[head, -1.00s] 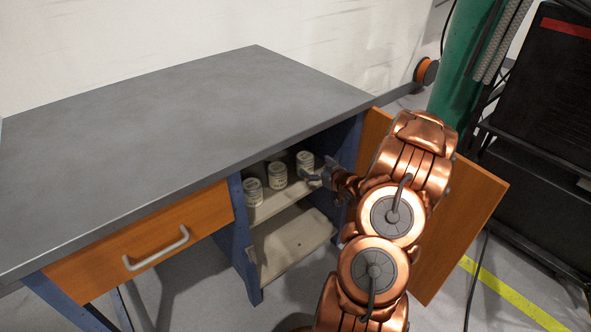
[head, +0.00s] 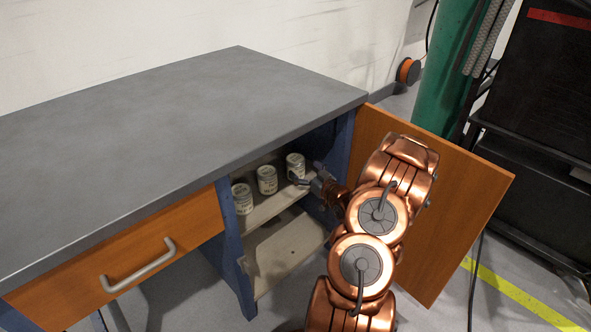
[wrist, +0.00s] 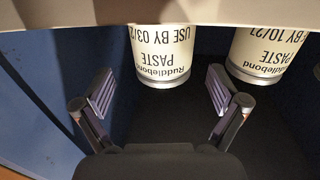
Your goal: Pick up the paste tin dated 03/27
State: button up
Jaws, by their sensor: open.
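Three pale cylindrical tins stand on the upper shelf of the open cabinet. In the wrist view, upside down, the nearest paste tin (wrist: 160,58) reads "Ruddlebond PASTE, USE BY 03/2", with the last digit cut off or unclear. It appears to be the rightmost tin (head: 295,166) in the head view. My gripper (head: 302,182) is at the cabinet opening, just in front of it. In the wrist view my gripper (wrist: 160,90) is open and empty, its fingers either side of the tin's line but short of it.
A blue side wall (wrist: 65,70) is close to one finger. The shelf edge (wrist: 120,12) crosses the wrist view. The orange door (head: 455,200) stands open.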

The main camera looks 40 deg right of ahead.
aim_at(301, 168)
jog(key=w+b, duration=0.1)
jog(key=w, duration=0.2)
jog(key=shift+f, duration=0.15)
jog(key=shift+w, duration=0.55)
jog(key=shift+c, duration=0.4)
jog(key=c, duration=1.4)
